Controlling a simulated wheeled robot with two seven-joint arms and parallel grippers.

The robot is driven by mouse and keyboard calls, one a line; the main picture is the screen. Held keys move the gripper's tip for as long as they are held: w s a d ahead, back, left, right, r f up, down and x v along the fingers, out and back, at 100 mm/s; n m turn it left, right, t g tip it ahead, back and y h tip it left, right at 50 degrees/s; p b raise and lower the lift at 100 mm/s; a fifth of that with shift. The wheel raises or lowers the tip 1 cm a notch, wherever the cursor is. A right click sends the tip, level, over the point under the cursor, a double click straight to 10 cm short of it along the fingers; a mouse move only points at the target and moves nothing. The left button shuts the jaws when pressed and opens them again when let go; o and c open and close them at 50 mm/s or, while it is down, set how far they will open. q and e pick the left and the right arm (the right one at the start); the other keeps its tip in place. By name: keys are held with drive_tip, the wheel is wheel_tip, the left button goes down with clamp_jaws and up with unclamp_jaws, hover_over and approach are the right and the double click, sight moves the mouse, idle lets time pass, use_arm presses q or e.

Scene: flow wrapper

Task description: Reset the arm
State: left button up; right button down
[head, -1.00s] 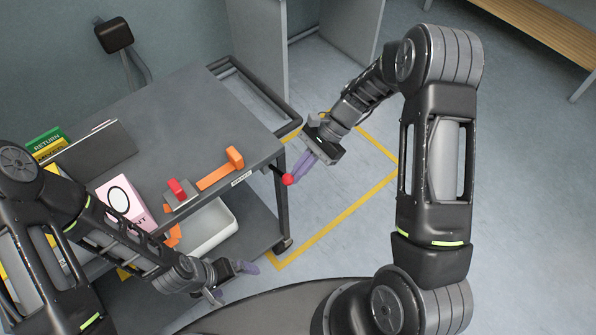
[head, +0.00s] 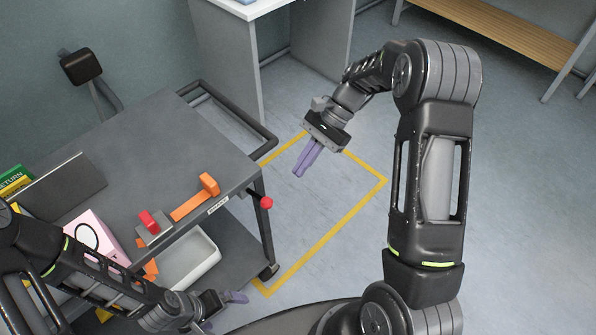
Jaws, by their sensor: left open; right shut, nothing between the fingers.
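My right gripper (head: 306,160) has purple fingers that are shut and empty. It hangs over the floor inside the yellow-taped area, to the right of the cart and apart from it. My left gripper (head: 224,308) is low in the picture, in front of the cart's lower part. Its purple fingers are spread and nothing shows between them; one finger is partly hidden. A red ball knob (head: 266,203) on a short dark lever sticks out from the cart's right front corner, clear of both grippers.
A wooden bench (head: 490,38) stands at the back right. The taped floor (head: 330,210) is clear.

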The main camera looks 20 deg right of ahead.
drive_tip(key=shift+f, duration=0.1)
idle(0.4)
wheel_tip(320, 180, down, 16)
drive_tip(key=n+t+h, duration=0.4)
drive_tip(key=n+h, duration=0.1)
drive_tip(key=s+a+f+n, duration=0.2)
drive_tip(key=s+a+n, duration=0.1)
drive_tip(key=s+a, duration=0.4)
drive_tip(key=s+a+f+n+y, duration=0.1)
drive_tip(key=s+a+f+n, duration=0.2)
drive_tip(key=s+a, duration=0.5)
drive_tip(key=s, duration=0.4)
drive_tip(key=shift+s+a+f+g, duration=0.2)
drive_tip(key=shift+s+a+g, duration=0.05)
drive_tip(key=shift+s+g, duration=0.1)
